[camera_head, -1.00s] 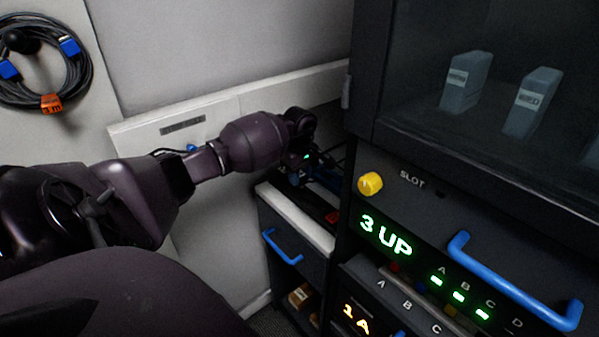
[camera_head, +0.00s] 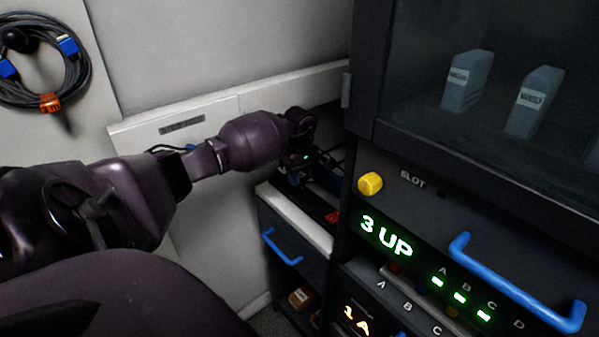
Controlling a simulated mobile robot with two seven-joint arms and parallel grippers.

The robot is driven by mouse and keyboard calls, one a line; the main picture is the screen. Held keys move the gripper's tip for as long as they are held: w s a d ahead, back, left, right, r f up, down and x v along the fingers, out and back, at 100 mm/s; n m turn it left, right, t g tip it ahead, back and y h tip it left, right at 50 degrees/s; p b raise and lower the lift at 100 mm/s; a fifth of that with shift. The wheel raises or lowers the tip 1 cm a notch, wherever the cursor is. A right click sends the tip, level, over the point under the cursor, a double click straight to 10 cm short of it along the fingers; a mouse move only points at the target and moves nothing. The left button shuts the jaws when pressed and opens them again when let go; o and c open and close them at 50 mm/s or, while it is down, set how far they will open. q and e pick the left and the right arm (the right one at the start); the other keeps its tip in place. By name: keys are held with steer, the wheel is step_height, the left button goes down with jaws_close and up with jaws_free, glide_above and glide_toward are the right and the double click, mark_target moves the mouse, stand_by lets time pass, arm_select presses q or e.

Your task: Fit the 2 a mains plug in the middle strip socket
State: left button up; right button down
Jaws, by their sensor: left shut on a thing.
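My left arm reaches in from the left. My left gripper (camera_head: 308,172) is in the dark gap between the white ledge and the tall dark cabinet, above the small drawer unit. Its fingers are small and mostly in shadow. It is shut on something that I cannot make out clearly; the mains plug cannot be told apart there. The power strip and its middle socket cannot be made out in the shadow. A small red part (camera_head: 332,216) shows on the drawer unit's top, to the lower right of the gripper. My right gripper is not in view.
The dark cabinet (camera_head: 362,130) stands close to the right of the gripper, with a yellow knob (camera_head: 370,184) and a blue handle (camera_head: 515,282). The white-topped drawer unit (camera_head: 292,218) is below. A coiled cable (camera_head: 82,75) hangs on the left wall panel.

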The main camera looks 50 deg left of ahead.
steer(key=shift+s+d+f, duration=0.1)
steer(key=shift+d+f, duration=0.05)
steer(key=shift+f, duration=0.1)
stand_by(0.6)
arm_select(q)
steer(key=shift+f+b, duration=0.35)
steer(key=shift+b, duration=0.05)
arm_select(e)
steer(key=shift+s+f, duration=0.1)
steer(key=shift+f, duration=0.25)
arm_select(q)
steer(key=shift+f, duration=0.15)
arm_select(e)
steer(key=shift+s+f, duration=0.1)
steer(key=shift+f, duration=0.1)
arm_select(q)
steer(key=shift+f+b, duration=0.4)
steer(key=shift+f, duration=0.05)
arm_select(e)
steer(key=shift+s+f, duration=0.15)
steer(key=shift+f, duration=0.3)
arm_select(q)
steer(key=shift+f, duration=0.1)
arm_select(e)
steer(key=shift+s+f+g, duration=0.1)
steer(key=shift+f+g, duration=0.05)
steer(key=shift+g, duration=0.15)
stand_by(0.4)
